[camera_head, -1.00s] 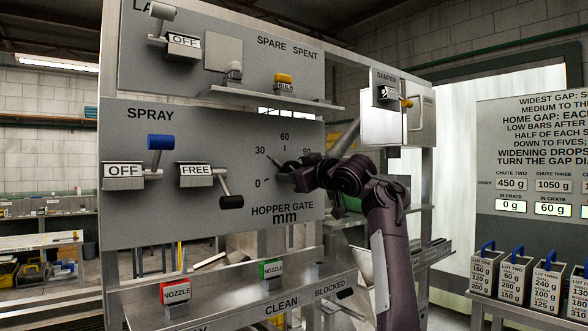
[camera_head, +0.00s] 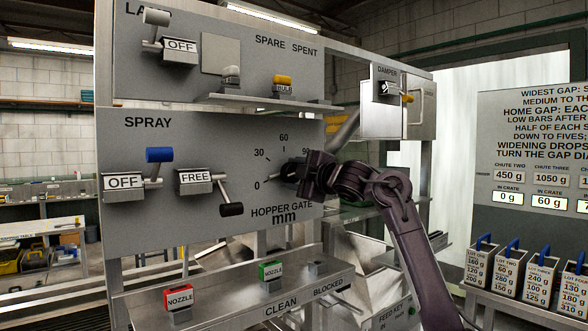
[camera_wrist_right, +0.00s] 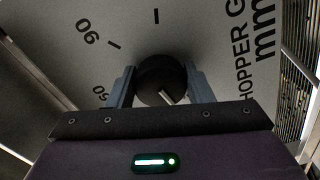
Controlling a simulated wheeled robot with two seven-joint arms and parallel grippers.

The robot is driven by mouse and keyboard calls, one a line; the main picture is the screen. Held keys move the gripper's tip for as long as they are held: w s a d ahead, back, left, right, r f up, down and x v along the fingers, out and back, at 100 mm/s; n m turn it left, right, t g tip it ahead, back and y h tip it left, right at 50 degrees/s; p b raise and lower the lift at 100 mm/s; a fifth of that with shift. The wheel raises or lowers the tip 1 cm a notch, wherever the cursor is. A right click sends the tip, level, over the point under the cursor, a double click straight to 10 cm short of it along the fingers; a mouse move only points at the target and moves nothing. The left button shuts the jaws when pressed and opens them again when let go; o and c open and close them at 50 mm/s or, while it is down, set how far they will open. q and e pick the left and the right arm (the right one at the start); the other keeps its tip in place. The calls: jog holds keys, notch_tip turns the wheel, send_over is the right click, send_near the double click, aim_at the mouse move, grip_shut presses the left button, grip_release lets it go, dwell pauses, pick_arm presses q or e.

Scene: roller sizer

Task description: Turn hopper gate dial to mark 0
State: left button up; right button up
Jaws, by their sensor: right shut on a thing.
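The hopper gate dial is a dark round knob (camera_wrist_right: 152,72) on the grey panel (camera_head: 225,145), with marks 0, 30, 60 and 90 around it in the head view. My right gripper (camera_head: 287,173) is at the dial and mostly hides it there. In the right wrist view the right gripper (camera_wrist_right: 160,76) has one finger on each side of the knob and is shut on it. A pale line on the knob points down and slightly right in that view, on the side away from the 90. The 0 mark is hidden there. My left gripper is not in view.
The FREE lever (camera_head: 229,195) hangs left of the dial, close to my right gripper. A shelf (camera_head: 255,101) with small bulbs juts out above. A ledge (camera_head: 235,294) with nozzle blocks lies below. The damper box (camera_head: 381,110) is to the upper right.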

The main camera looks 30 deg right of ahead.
jog(key=shift+w+f+n, duration=0.1)
jog(key=shift+f+n, duration=0.2)
jog(key=shift+n, duration=0.4)
jog(key=shift+p, duration=0.35)
jog(key=o, duration=0.7)
jog(key=shift+o, duration=1.4)
jog(key=shift+r, duration=0.15)
jog(key=s+b, duration=0.4)
jog(key=s, duration=0.3)
jog(key=shift+s+d, duration=0.35)
jog(key=shift+s, duration=0.05)
